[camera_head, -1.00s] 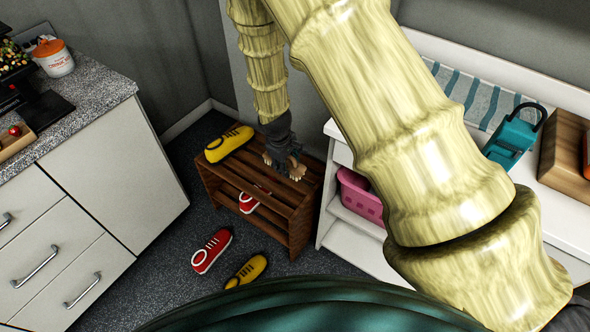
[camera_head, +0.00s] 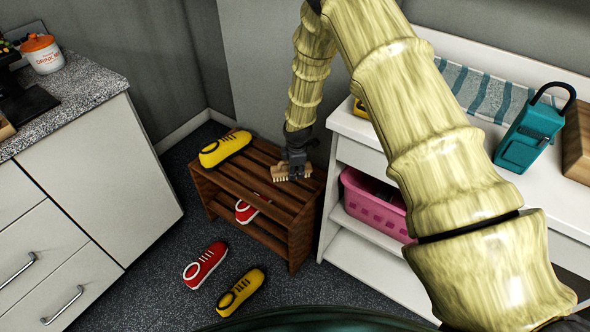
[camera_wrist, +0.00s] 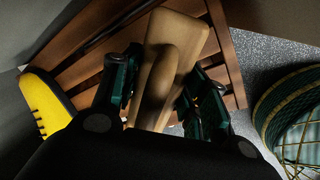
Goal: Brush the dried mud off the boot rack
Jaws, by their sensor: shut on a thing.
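The boot rack (camera_head: 305,225) is a low brown wooden rack with a slatted top, standing on the floor between the grey cabinet and the white shelf unit. My gripper (camera_head: 297,158) is over the right part of its top, shut on a tan wooden brush (camera_head: 284,174) with pale bristles facing down. The bristles are at or just above the slats; I cannot tell if they touch. In the wrist view the brush (camera_wrist: 178,40) sits between my dark green fingers, with the slats (camera_wrist: 85,50) behind it. I cannot make out dried mud on the visible slats.
A yellow shoe (camera_head: 225,148) sits on the rack's top left. A red shoe (camera_head: 246,211) is on its lower shelf. Another red shoe (camera_head: 205,265) and a yellow shoe (camera_head: 240,292) lie on the floor in front. The white unit (camera_head: 345,232), holding a pink basket (camera_head: 375,207), stands close right.

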